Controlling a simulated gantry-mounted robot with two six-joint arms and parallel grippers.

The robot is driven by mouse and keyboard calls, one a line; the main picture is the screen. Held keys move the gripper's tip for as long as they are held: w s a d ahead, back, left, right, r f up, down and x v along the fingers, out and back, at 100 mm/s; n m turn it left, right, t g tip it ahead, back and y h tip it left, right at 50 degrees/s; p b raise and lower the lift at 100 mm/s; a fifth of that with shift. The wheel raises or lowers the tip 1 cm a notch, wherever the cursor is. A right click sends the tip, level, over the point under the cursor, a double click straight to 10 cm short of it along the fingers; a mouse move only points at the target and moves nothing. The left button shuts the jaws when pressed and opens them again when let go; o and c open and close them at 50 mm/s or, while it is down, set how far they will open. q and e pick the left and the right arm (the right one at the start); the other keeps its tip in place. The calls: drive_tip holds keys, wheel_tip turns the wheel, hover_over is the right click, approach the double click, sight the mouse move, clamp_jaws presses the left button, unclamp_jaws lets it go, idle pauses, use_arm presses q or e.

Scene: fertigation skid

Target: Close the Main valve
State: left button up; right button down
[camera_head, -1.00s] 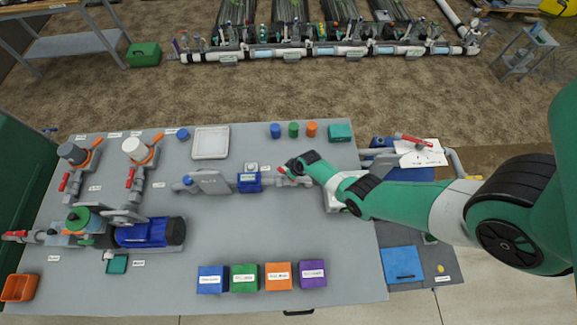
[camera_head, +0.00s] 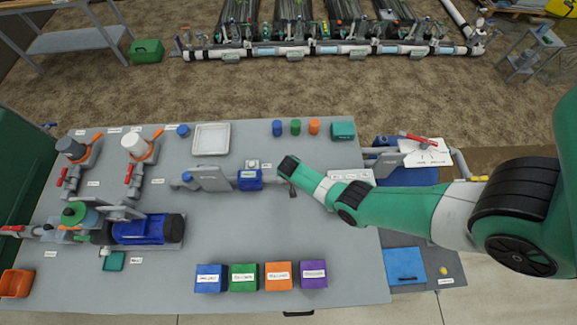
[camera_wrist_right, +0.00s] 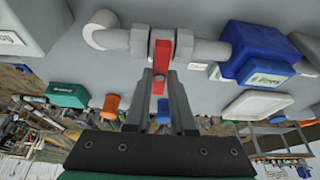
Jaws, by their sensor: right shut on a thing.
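The valve at my right gripper sits on the grey pipe right of the blue box (camera_head: 249,179). Its red handle (camera_wrist_right: 161,55) shows in the right wrist view, crossing the grey pipe and its collars. My right gripper (camera_wrist_right: 161,90) is shut on this handle, with a finger on each side of its lower end. In the head view my right gripper (camera_head: 290,189) covers the handle, so its angle there is hidden. I cannot read a label naming this valve. My left gripper is not in view.
Other red-handled valves stand at the left (camera_head: 68,180) and on the side stand (camera_head: 418,139) at the right. A blue pump (camera_head: 148,230) is at the front left. Several coloured boxes (camera_head: 244,278) line the front. The bench (camera_head: 225,235) between them is clear.

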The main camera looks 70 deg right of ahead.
drive_tip(key=shift+m, duration=0.3)
drive_tip(key=c, duration=0.8)
unclamp_jaws()
drive_tip(key=shift+o, duration=0.2)
drive_tip(key=shift+r, duration=0.1)
drive_tip(key=p+v, duration=1.1)
drive_tip(key=p, duration=0.1)
drive_tip(key=shift+r+p, duration=0.25)
drive_tip(key=shift+p, duration=0.1)
drive_tip(key=shift+w+a, duration=0.1)
drive_tip(key=shift+a, duration=0.05)
